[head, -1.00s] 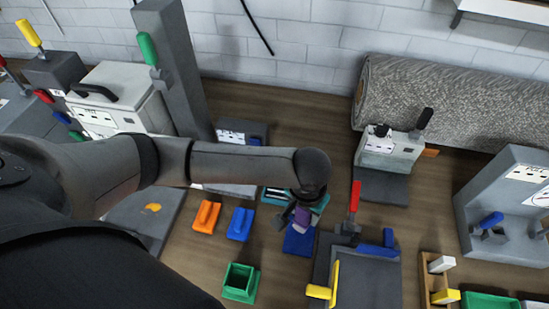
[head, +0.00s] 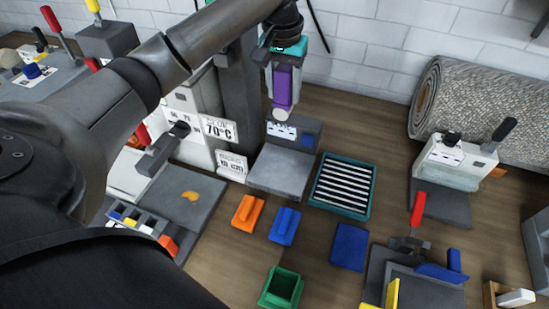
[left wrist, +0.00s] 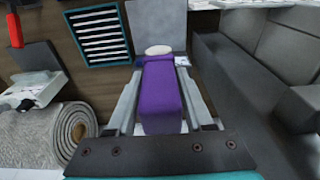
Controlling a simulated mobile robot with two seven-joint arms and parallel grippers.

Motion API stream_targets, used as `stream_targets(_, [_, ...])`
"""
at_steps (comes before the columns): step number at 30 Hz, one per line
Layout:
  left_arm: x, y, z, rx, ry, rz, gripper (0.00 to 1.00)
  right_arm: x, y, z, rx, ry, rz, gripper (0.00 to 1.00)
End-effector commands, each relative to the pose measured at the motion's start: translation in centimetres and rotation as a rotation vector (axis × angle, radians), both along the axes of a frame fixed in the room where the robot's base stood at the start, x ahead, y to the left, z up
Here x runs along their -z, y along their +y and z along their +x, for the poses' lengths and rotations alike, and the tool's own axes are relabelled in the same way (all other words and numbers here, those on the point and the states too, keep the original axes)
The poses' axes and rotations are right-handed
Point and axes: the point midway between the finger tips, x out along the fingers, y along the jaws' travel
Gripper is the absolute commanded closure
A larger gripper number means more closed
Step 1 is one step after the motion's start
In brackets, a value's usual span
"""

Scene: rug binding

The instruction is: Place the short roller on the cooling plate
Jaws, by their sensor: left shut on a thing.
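My left gripper (head: 283,68) is raised in the upper middle of the head view, shut on the short roller (head: 282,90). The roller has a purple body with a pale rounded end and hangs end down. In the left wrist view the roller (left wrist: 162,98) lies between the two grey fingers. Below it in the head view is a bare grey plate (head: 282,170) with a small control box at its back. Right of that is a teal tray with black and white slats (head: 343,187). No readable label tells me which is the cooling plate. My right gripper is out of view.
Orange (head: 248,212) and blue (head: 285,226) blocks, a flat blue pad (head: 349,247) and a green open box (head: 281,288) stand in front. A white machine with a 70°C sign (head: 219,129) and a grey column are at left. A rolled rug (head: 480,105) lies at right.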

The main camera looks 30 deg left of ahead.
Motion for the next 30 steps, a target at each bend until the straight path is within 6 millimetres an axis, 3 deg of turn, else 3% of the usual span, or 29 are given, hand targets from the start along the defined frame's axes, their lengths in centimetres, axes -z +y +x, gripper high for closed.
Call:
stream_targets(15, [12.7,0.0,-0.1,-0.001,0.004,0.001,1.0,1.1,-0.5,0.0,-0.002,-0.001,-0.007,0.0])
stream_targets(30, [18.9,0.0,0.0,0.0,0.001,0.002,1.0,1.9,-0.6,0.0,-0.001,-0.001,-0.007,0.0])
